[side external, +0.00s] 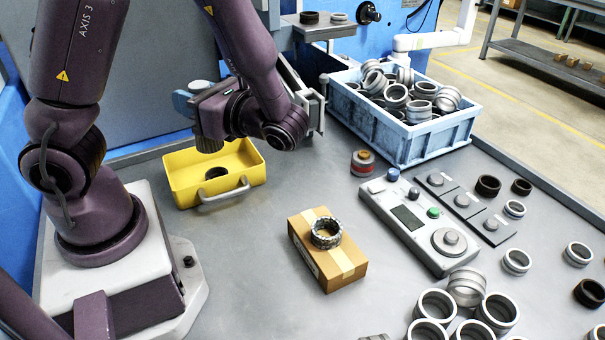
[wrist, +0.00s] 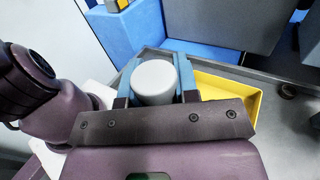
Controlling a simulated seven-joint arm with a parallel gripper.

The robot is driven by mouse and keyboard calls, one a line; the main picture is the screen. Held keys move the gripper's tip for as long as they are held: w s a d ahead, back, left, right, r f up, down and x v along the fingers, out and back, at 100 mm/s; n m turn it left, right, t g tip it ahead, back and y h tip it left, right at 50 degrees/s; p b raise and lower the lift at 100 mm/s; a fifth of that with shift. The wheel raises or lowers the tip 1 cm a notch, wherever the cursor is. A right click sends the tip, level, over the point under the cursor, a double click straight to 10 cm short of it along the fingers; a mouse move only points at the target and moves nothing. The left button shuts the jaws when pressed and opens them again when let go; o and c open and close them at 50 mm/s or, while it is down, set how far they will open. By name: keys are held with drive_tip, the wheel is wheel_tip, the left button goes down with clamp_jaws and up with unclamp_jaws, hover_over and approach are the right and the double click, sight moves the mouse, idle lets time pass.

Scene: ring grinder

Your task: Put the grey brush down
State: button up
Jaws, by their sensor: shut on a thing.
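My gripper (side external: 192,100) is shut on the grey brush. The brush's dark lower end (side external: 208,140) points down in the side view. In the wrist view, the brush's pale round top (wrist: 153,80) sits between the two blue fingers of my gripper (wrist: 155,75). The brush looks upright. In the side view its lower end overlaps the back of the yellow bin (side external: 178,193). I cannot tell whether it touches the bin. The fingers and the wrist hide part of the brush.
A dark ring (side external: 216,173) lies in the yellow bin. A cardboard box (side external: 335,270) with a metal ring (side external: 326,233) on top stands in front. A blue crate (side external: 400,145) full of rings, a control panel (side external: 415,222) and several loose rings occupy the right.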

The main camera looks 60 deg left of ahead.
drive_tip(key=w+a+r+m+t+y, duration=0.2)
drive_tip(key=w+a+r+m+t, duration=0.3)
drive_tip(key=w+r+m+t, duration=0.5)
wheel_tip(320, 180, down, 19)
drive_tip(key=w+n+t, duration=0.1)
drive_tip(key=n+t, duration=0.1)
drive_tip(key=t, duration=0.1)
drive_tip(key=shift+w+a+f, duration=0.95)
drive_tip(key=shift+w+f, duration=1.25)
drive_tip(key=shift+w+a+f, duration=0.95)
drive_tip(key=shift+w+f, duration=1.2)
drive_tip(key=shift+w, duration=0.05)
drive_tip(key=shift+w+a+f, duration=0.95)
drive_tip(key=shift+w+f, duration=1.25)
